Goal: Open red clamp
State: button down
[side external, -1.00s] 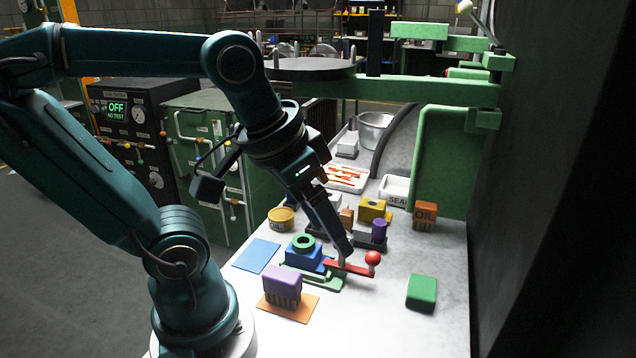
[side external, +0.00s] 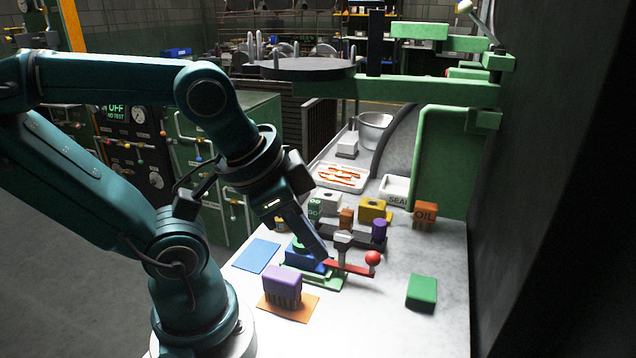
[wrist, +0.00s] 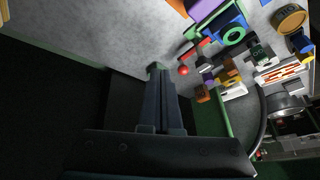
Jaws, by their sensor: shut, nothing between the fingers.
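The red clamp lever (side external: 348,268) lies low and points right, ending in a red ball (side external: 372,258). A blue block (side external: 300,256) with a green ring is on the left part of the base, partly hidden by my gripper. My gripper (side external: 321,256) is shut and empty, slanting down in front of the block, left of the post; I cannot tell whether it touches anything. In the wrist view the shut fingers (wrist: 157,68) are left of the red ball (wrist: 183,70).
A purple block (side external: 282,281) stands on an orange mat (side external: 309,306) in front. A green block (side external: 421,291) is at the right. A dark wall (side external: 545,200) bounds the right.

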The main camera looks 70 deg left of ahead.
jog(key=w+d+m+g+y, duration=0.1)
jog(key=w+m, duration=0.3)
jog(key=m, duration=0.7)
jog(key=w+d+m+g+y, duration=0.1)
jog(key=w+d+m+g, duration=0.1)
jog(key=m, duration=0.9)
jog(key=shift+w+d+r+m+y, duration=0.15)
jog(key=shift+w+r+m+y, duration=0.25)
jog(key=shift+w, duration=0.45)
jog(key=shift+g, duration=0.3)
jog(key=x, duration=0.3)
jog(key=w+a+x, duration=0.1)
jog(key=x, duration=0.3)
jog(key=a+x, duration=0.1)
jog(key=x, duration=0.3)
jog(key=shift+w+r, duration=0.2)
jog(key=shift+r, duration=0.05)
jog(key=shift+w+a+f, duration=0.1)
jog(key=shift+w+a, duration=0.25)
jog(key=shift+a, duration=0.2)
